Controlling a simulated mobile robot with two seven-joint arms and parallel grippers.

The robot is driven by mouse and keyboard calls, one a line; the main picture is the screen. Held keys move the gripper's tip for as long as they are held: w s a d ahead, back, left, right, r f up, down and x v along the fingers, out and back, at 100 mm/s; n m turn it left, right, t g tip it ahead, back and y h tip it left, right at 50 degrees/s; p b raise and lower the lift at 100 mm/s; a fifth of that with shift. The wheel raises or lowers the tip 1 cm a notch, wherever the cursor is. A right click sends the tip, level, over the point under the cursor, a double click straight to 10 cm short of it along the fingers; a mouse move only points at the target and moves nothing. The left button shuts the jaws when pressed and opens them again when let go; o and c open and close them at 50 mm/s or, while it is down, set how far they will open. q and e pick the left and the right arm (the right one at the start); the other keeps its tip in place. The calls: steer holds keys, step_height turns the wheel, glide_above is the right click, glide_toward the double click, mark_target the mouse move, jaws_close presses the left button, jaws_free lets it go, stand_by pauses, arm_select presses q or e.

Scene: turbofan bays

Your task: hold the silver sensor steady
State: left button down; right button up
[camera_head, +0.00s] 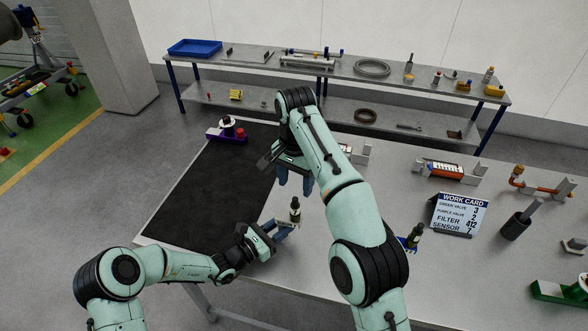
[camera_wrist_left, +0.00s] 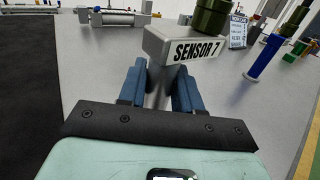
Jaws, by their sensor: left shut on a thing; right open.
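The silver sensor (camera_head: 295,212) is upright near the front edge of the table, with a dark top. In the left wrist view, its block (camera_wrist_left: 185,45) reads "SENSOR 7" and an olive-green cylinder rises from it. My left gripper (camera_head: 284,230) is shut on the sensor; its blue fingers (camera_wrist_left: 158,88) are either side of the grey stem under the block. I cannot tell whether the base touches the table. My right gripper (camera_head: 295,183) is open and empty, pointing down behind the sensor near the black mat's edge.
A black mat (camera_head: 205,195) covers the table's left part. A blue sensor-like part (camera_head: 415,238) stands right of my right forearm. A work card (camera_head: 459,213), a dark cup (camera_head: 515,227) and a green holder (camera_head: 560,292) are further right. A loaded shelf (camera_head: 340,70) is behind.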

arm_select(q)
steer(key=c, duration=0.7)
jaws_free()
